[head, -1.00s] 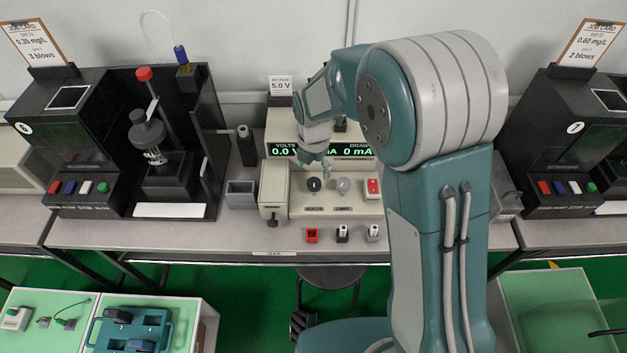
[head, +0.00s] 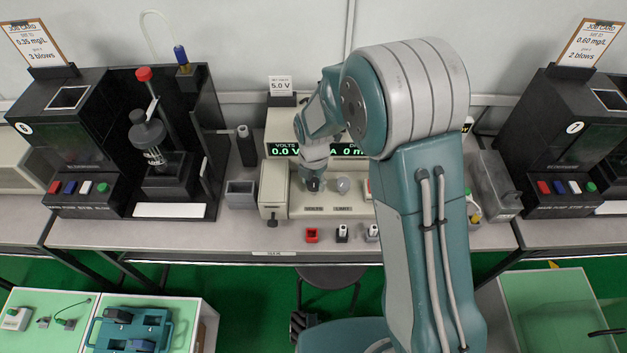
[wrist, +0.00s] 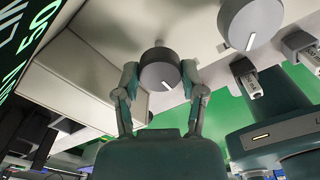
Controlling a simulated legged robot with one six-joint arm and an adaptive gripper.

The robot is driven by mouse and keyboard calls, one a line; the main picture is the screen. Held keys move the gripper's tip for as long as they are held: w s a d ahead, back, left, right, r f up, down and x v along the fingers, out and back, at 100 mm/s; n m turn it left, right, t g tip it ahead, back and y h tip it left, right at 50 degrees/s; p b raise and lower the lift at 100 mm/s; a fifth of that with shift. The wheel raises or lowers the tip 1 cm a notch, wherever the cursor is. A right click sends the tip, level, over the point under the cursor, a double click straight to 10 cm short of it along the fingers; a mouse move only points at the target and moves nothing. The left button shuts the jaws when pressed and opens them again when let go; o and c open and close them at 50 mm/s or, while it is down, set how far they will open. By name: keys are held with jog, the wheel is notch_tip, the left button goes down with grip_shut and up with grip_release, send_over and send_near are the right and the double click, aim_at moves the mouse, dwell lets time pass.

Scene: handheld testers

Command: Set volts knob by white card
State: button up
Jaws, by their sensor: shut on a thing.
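The white card (head: 281,86) stands above the power supply and reads 5.0 V. The supply's green display (head: 285,150) reads 0.0 under VOLTS. My gripper (head: 313,184) is down at the volts knob in the head view and mostly covers it. In the wrist view the dark grey volts knob (wrist: 160,70) sits between the two fingertips of my gripper (wrist: 161,78), which touch its sides. Its white pointer mark shows at its lower edge. The lighter limit knob (head: 343,185) is just to the right; it also shows in the wrist view (wrist: 250,22).
Red (head: 312,235) and white plugs stand in front of the supply. A grey box with a lever (head: 273,190) is close on the left. Black tester stations stand on both sides. My arm hides the supply's right part.

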jog(key=shift+m, duration=0.3)
